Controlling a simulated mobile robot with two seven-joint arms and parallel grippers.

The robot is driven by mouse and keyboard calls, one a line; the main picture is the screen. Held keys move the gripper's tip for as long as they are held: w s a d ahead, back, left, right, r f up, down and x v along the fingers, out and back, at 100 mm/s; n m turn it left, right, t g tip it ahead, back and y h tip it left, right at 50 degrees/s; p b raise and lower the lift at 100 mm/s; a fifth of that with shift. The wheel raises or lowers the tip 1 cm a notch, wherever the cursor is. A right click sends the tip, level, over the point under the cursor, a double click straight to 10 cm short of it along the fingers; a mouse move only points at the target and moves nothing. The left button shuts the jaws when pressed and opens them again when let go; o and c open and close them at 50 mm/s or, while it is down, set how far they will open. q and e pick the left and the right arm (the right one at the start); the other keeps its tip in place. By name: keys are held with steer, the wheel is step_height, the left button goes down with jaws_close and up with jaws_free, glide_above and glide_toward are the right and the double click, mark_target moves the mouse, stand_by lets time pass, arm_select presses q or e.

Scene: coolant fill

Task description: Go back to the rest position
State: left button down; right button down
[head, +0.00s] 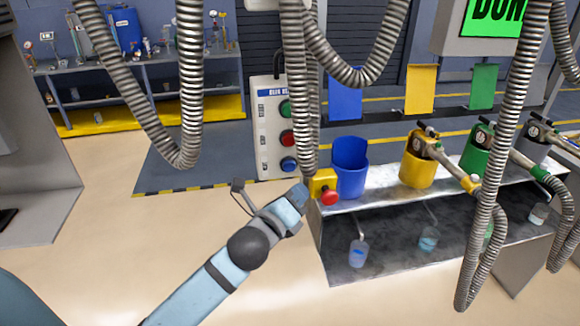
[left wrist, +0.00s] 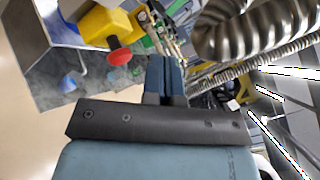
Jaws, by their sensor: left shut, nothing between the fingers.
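My left gripper (head: 301,192) reaches in from the lower left, at the near left corner of the metal bench. Its fingertips appear right next to a yellow box (head: 322,181) with a red mushroom button (head: 329,197). In the left wrist view my left gripper (left wrist: 165,70) shows its two dark fingers together, with nothing between them. The yellow box (left wrist: 103,25) and red button (left wrist: 120,57) are up and left of the fingers there, apart from them in the picture. My right gripper is not in view.
A ribbed metal hose (head: 298,90) hangs down close to my left gripper; more hoses hang left and right. Blue (head: 350,178), yellow (head: 417,171) and green holders stand on the bench (head: 385,197). A button panel (head: 272,128) stands behind. Floor at left is clear.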

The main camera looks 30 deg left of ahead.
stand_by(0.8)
arm_select(q)
steer(key=s+d+f+n+g+h, duration=0.1)
steer(key=s+d+f+n+g, duration=0.1)
steer(key=s+f+n, duration=0.4)
steer(key=s+d+f+n+g+h, duration=0.1)
steer(key=s+d+f+n+g, duration=0.2)
steer(key=s+f+n, duration=0.4)
steer(key=s+d+f+n+g, duration=0.2)
steer(key=s+d+f+n, duration=0.2)
steer(key=f, duration=1.4)
steer(key=s+n, duration=0.3)
steer(key=n, duration=0.3)
steer(key=shift+s+f+g+h, duration=0.2)
steer(key=shift+f+g+h, duration=0.15)
steer(key=shift+g+h, duration=0.05)
steer(key=shift+d, duration=0.1)
